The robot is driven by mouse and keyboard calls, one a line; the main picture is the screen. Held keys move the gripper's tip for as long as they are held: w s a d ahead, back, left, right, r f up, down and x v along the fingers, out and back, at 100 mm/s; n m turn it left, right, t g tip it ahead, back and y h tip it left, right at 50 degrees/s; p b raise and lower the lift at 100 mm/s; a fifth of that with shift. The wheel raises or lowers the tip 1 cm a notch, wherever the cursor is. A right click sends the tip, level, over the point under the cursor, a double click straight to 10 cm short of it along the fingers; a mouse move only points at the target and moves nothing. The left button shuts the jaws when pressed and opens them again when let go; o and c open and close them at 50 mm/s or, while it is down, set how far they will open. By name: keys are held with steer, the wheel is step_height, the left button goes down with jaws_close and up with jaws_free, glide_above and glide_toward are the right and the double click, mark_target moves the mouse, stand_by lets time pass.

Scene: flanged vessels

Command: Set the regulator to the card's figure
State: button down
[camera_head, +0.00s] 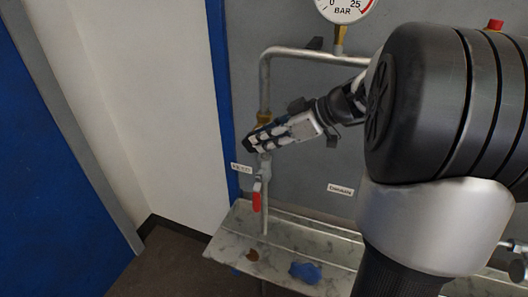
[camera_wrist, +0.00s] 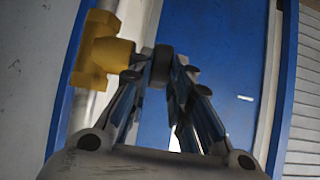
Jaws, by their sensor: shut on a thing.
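The regulator is a brass body (camera_wrist: 105,58) on a vertical pipe, with a dark round knob (camera_wrist: 160,66) at its side. In the head view only a little of its brass (camera_head: 264,117) shows above my gripper (camera_head: 254,143). In the wrist view my gripper (camera_wrist: 160,75) has its two fingers closed on the knob, one on each side. A round white gauge (camera_head: 346,8), marked 0, 25 and BAR, is cut off by the top edge; its needle is not visible. I cannot make out a card with a figure.
A red-handled valve (camera_head: 256,196) sits on the pipe below my gripper. Small labels (camera_head: 242,168) (camera_head: 341,190) are on the grey panel. A marbled ledge (camera_head: 225,250) below bears a blue cloth-like thing (camera_head: 305,272). My arm covers the right. Floor at lower left is clear.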

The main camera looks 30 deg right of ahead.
steer(key=shift+s+d+f+t+y+b, duration=0.1)
steer(key=shift+f+t+y+b, duration=0.3)
steer(key=shift+t+y, duration=0.5)
steer(key=shift+s+d+f+t+y+b, duration=0.15)
steer(key=shift+f+t+y, duration=0.45)
steer(key=shift+t, duration=0.5)
steer(key=shift+s+d+f+t+y+b, duration=0.1)
steer(key=shift+f+t+y+b, duration=0.25)
steer(key=shift+t+y, duration=0.55)
steer(key=shift+a, duration=0.1)
steer(key=c, duration=1.7)
jaws_free()
steer(key=v, duration=1.2)
steer(key=shift+f, duration=0.1)
